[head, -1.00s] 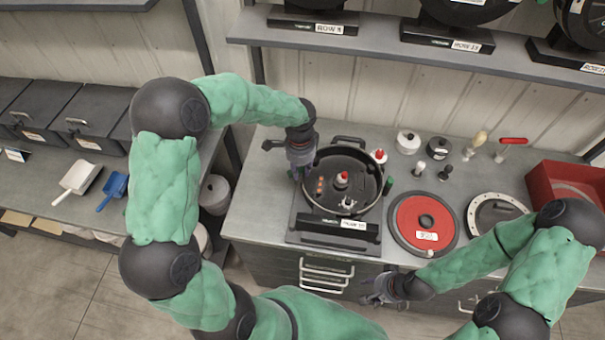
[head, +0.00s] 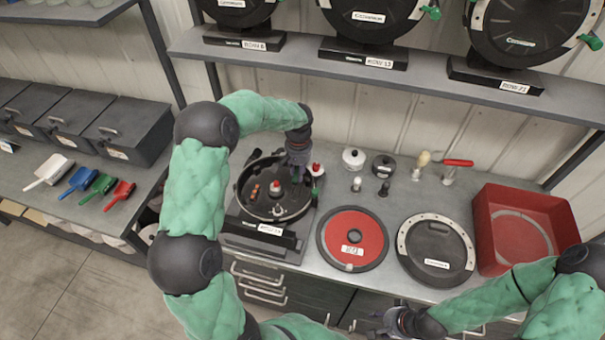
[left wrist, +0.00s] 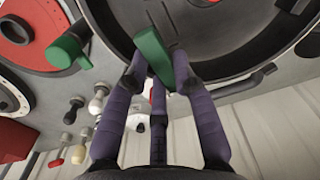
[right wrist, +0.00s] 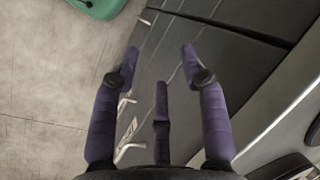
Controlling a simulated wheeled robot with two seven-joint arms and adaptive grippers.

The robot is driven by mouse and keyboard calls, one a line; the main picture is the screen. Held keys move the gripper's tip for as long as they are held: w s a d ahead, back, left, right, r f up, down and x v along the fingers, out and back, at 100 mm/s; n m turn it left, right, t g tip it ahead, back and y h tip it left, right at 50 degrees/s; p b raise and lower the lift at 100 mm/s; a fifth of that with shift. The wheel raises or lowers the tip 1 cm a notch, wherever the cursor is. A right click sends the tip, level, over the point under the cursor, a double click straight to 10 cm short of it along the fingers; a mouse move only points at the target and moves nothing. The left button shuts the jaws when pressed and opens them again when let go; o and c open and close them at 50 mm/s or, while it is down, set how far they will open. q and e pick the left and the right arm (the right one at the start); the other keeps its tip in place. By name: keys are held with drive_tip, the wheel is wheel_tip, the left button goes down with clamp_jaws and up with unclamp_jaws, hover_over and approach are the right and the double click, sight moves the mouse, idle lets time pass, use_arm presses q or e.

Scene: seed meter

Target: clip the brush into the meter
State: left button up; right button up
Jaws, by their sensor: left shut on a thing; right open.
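The open seed meter (head: 243,208) is a round black housing on a stand on the bench. It holds a red-and-white hub (head: 276,188), small orange-brown parts (head: 254,192) and a small pale part. My left gripper (head: 297,178) points down over its back right side. In the left wrist view my left gripper (left wrist: 160,68) is shut on a green wedge-shaped piece (left wrist: 153,52), apparently the brush, in front of the dark housing (left wrist: 225,40). Its bristles cannot be made out. My right gripper (head: 393,322) is open and empty at the bench's front edge; its fingers (right wrist: 155,58) stand apart.
A green tab (head: 316,190) sticks out at the housing's right rim. A red disc (head: 335,225), a black disc with pale rim (head: 418,262) and a red bin (head: 485,205) stand to the right. Knobs and hand tools (head: 449,172) stand behind. A shelf (head: 400,80) overhangs the back.

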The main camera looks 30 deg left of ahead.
use_arm(q)
drive_tip(key=shift+a+f+b, duration=0.15)
drive_tip(key=shift+f+b, duration=0.25)
drive_tip(key=shift+f, duration=0.25)
drive_tip(key=b, duration=0.3)
hover_over(299, 191)
drive_tip(key=shift+f, duration=2.5)
drive_tip(key=shift+f+b, duration=0.95)
drive_tip(key=shift+f, duration=0.05)
idle(0.5)
drive_tip(key=o, duration=1)
drive_tip(key=shift+a, duration=0.1)
drive_tip(key=shift+c, duration=0.3)
drive_tip(key=shift+r, duration=0.1)
